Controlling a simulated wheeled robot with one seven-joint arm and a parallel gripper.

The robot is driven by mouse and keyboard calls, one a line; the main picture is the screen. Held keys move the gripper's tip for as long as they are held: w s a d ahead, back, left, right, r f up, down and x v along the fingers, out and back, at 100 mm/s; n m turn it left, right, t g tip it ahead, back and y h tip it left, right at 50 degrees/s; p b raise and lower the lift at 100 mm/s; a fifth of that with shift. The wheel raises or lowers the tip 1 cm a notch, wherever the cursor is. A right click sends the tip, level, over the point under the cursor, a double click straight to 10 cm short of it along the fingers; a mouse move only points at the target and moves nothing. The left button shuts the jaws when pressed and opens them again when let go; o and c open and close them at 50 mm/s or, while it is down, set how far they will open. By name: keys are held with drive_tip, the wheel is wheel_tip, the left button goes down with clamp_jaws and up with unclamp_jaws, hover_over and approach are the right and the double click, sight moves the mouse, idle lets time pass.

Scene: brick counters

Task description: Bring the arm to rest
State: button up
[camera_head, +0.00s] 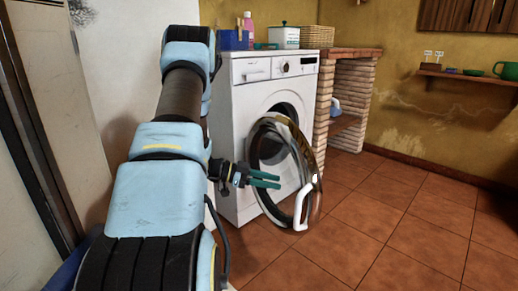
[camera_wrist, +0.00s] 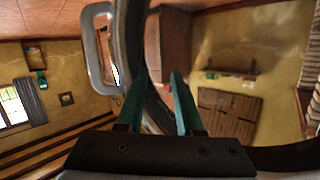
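My arm reaches forward along the left of the head view. My gripper (camera_head: 279,181) is in front of the washing machine, by the open round door (camera_head: 256,150). Its two green fingers are apart, with nothing clearly held between them. In the wrist view my gripper (camera_wrist: 158,78) also shows its fingers spread. The door's dark rim passes behind or between them; I cannot tell whether they touch it. The white door handle (camera_head: 300,207) is at the door's outer edge, right of the fingers. It shows in the wrist view (camera_wrist: 92,50) left of them.
The white washing machine (camera_head: 245,105) stands beside a brick counter (camera_head: 324,100). A white container (camera_head: 285,38), a wicker basket (camera_head: 317,37) and a pink bottle (camera_head: 248,20) are on top. A wall shelf (camera_head: 470,77) is at right. The tiled floor (camera_head: 400,215) at right is clear.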

drive_tip(key=w+r+n+t+y, duration=0.1)
drive_tip(key=w+t, duration=0.1)
drive_tip(key=w+r+n+t+y, duration=0.1)
drive_tip(key=w, duration=0.1)
drive_tip(key=w+r+n+t+y, duration=0.1)
drive_tip(key=w+t, duration=0.1)
drive_tip(key=shift+w+a+r+n+t+y, duration=0.1)
drive_tip(key=shift+w+a+n+t+y, duration=0.05)
drive_tip(key=shift+a+n+t+y, duration=0.2)
drive_tip(key=s+a+r+n+t+y, duration=0.25)
drive_tip(key=a+r+n+y, duration=0.25)
drive_tip(key=a+n+y, duration=0.35)
drive_tip(key=s+a+r+n+g+y+p, duration=0.2)
drive_tip(key=s+n+g, duration=0.45)
drive_tip(key=s, duration=1.65)
wheel_tip(320, 180, up, 36)
drive_tip(key=p, duration=3.5)
drive_tip(key=shift+w+f+y, duration=0.2)
drive_tip(key=shift+w+y, duration=0.05)
drive_tip(key=shift+y, duration=0.15)
drive_tip(key=shift+d, duration=0.1)
